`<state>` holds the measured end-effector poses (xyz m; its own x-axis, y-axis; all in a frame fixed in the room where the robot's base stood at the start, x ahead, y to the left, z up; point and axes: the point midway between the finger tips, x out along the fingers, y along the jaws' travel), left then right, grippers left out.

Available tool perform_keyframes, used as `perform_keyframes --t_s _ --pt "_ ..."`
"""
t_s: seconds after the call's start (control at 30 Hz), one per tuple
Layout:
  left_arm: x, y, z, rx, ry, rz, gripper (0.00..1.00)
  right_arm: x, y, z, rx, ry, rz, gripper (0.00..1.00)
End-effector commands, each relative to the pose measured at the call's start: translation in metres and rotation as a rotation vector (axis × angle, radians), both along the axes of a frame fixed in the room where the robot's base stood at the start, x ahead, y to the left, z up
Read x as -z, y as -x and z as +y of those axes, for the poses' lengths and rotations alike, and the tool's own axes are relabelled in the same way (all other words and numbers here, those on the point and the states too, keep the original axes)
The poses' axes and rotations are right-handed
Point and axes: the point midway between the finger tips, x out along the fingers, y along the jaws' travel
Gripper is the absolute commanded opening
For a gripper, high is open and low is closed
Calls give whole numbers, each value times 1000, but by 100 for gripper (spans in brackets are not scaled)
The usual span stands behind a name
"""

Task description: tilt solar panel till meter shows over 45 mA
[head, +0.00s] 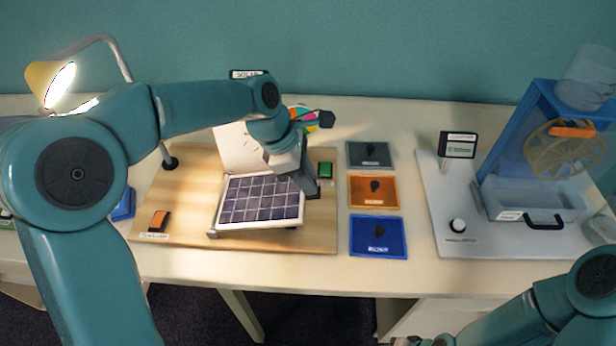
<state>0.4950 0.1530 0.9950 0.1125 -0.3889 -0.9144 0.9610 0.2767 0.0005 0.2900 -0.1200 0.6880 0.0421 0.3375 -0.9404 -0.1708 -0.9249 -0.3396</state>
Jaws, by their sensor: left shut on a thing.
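The solar panel (260,200), dark cells in a white frame, sits tilted on a wooden board (180,205) on the table. My left gripper (308,187) is at the panel's right edge, shut on it as far as I can see; its fingertips are partly hidden. A lit lamp (52,84) with a yellow shade stands at the back left, facing the panel. A black-framed sign (248,74) stands behind the board, half hidden by my arm. I cannot make out a meter reading. Of my right arm only links show at the bottom right; its gripper is out of view.
Grey (370,154), orange (373,191) and blue (377,236) mats lie right of the board. A water-wheel stand (530,130) with a clear tray fills the right side.

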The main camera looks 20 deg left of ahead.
Motion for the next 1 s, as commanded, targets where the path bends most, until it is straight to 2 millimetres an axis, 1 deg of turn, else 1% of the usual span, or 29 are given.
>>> perform_keyframes --t_s 0.03,0.1,0.23,0.33,0.6,0.63,0.7,1.0 --pt "-9 2 5 -6 29 -4 0 -5 0 0 0 0 0 46" --pt "-19 4 12 -7 82 -19 0 -8 0 0 0 0 0 46" --pt "-33 7 21 -5 163 -42 0 -11 0 0 0 0 0 46" --pt "-38 8 25 -1 192 -53 0 -12 0 0 0 0 0 46" --pt "-38 8 24 2 194 -56 0 -11 0 0 0 0 0 46" --pt "-38 8 24 2 194 -56 31 -11 0 0 0 0 0 46" --pt "-38 8 24 1 194 -55 49 -11 0 0 0 0 0 46" --pt "-39 7 25 0 195 -56 49 -11 0 0 0 0 0 46"
